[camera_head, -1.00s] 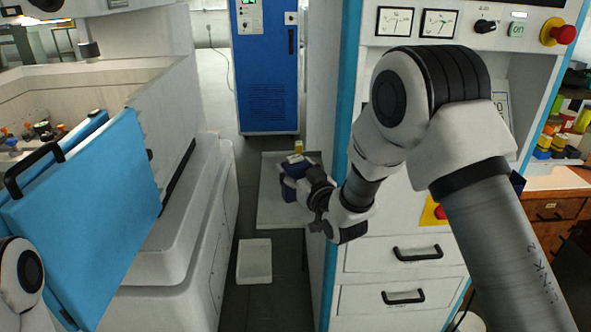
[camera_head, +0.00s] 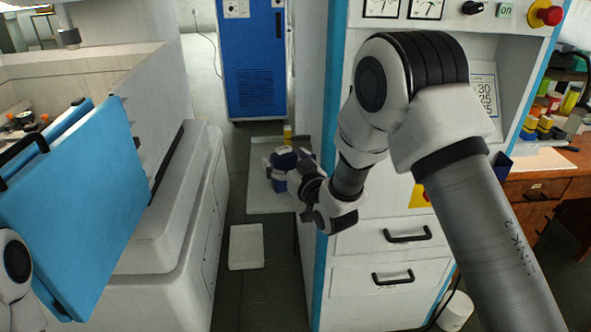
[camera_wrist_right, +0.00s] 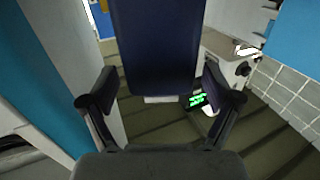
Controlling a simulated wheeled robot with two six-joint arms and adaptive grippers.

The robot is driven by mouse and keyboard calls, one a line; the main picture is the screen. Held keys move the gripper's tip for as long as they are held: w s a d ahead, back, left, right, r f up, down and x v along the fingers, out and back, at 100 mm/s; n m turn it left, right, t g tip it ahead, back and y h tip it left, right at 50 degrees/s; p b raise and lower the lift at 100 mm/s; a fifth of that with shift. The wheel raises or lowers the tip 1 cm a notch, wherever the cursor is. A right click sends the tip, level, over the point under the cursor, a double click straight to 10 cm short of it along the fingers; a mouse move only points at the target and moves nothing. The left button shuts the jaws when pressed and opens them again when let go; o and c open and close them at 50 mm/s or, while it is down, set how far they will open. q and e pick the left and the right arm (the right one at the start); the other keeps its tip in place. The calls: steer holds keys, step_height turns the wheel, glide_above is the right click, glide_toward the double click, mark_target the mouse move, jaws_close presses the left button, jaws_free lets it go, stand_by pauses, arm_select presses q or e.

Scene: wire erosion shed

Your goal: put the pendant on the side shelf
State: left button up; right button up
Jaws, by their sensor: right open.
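The pendant looks like a dark blue block (camera_head: 283,163) at the side shelf (camera_head: 262,204), a pale panel low between the two machines. Its underside is hidden, so I cannot tell whether it rests on the shelf. My right gripper (camera_head: 294,176) is at it from the right and partly covers it. In the right wrist view the pendant (camera_wrist_right: 158,45) is a large dark blue slab between the tips of the open right gripper (camera_wrist_right: 158,84). A gap shows at the left finger; the right finger is close to it, contact unclear. My left gripper is out of view.
A yellow-topped item (camera_head: 287,132) stands behind the pendant. A blue cabinet (camera_head: 254,65) is farther back. The white machine with drawers (camera_head: 390,255) is close at the right of the shelf. A white tray (camera_head: 246,246) lies on the floor in front. Blue panels (camera_head: 85,200) stand left.

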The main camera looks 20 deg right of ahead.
steer(key=s+d+b, duration=0.2)
steer(key=s, duration=0.9)
steer(key=s+f+m+g+h, duration=0.1)
steer(key=s+f+g, duration=0.5)
steer(key=f, duration=0.8)
steer(key=s+f+g+h, duration=0.1)
steer(key=s+f+g, duration=0.45)
steer(key=f, duration=0.85)
steer(key=s+f+g, duration=0.3)
steer(key=s+f, duration=0.2)
steer(key=s, duration=0.5)
steer(key=s+d+f+g, duration=0.1)
steer(key=s+f+g, duration=0.2)
steer(key=s, duration=0.7)
step_height(320, 180, down, 3)
steer(key=shift+s+d+r+m, duration=0.15)
steer(key=shift+s+r+m, duration=0.05)
steer(key=shift+s+m, duration=0.2)
steer(key=shift+w, duration=0.15)
